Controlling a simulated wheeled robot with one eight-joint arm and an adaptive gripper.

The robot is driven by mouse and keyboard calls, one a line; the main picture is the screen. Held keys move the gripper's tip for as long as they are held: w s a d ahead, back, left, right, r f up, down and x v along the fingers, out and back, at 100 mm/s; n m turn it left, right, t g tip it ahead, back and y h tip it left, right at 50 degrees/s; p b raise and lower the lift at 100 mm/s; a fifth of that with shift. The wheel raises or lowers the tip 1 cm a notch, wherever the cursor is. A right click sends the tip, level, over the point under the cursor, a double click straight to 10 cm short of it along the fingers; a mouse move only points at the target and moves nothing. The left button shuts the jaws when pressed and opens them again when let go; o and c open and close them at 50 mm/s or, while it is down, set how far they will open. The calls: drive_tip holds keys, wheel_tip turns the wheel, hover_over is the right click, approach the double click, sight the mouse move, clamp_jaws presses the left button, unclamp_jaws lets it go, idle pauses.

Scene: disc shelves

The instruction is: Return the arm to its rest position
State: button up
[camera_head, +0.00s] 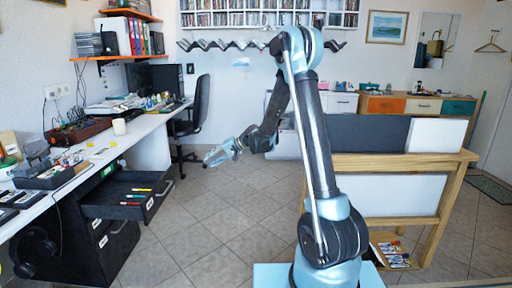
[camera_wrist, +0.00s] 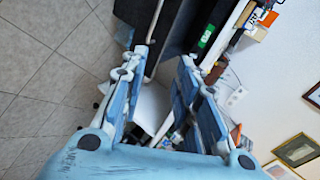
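My arm (camera_head: 318,140) is raised and bent. Its forearm reaches down and to the left of the upright link. My gripper (camera_head: 208,158) is at the end of it, pointing left, in the air over the tiled floor between the desk and the wooden stand. In the wrist view my gripper (camera_wrist: 162,62) shows two light-blue fingers set apart, with nothing held between them. The gap looks through to parts of the room.
A long white desk (camera_head: 140,128) with an open drawer (camera_head: 128,193) stands left. A black office chair (camera_head: 196,112) is behind the gripper. A wooden stand (camera_head: 400,163) with panels is close on the right. Tiled floor (camera_head: 215,225) is free between them.

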drive_tip(key=s+d+r+t+h, duration=0.1)
drive_tip(key=s+d+r+h, duration=0.25)
drive_tip(key=s+d, duration=0.65)
drive_tip(key=s+d+r+h, duration=0.2)
drive_tip(key=s+d+r, duration=0.2)
drive_tip(key=s+d, duration=0.6)
drive_tip(key=s+d+f+h, duration=0.3)
drive_tip(key=s+d, duration=0.7)
drive_tip(key=s+d+f+h, duration=0.3)
drive_tip(key=s+d+f, duration=0.1)
drive_tip(key=s+d, duration=0.6)
drive_tip(key=shift+s+f, duration=0.25)
drive_tip(key=shift+s, duration=0.3)
drive_tip(key=shift+w+f, duration=0.2)
drive_tip(key=shift+w, duration=0.25)
drive_tip(key=shift+o, duration=0.5)
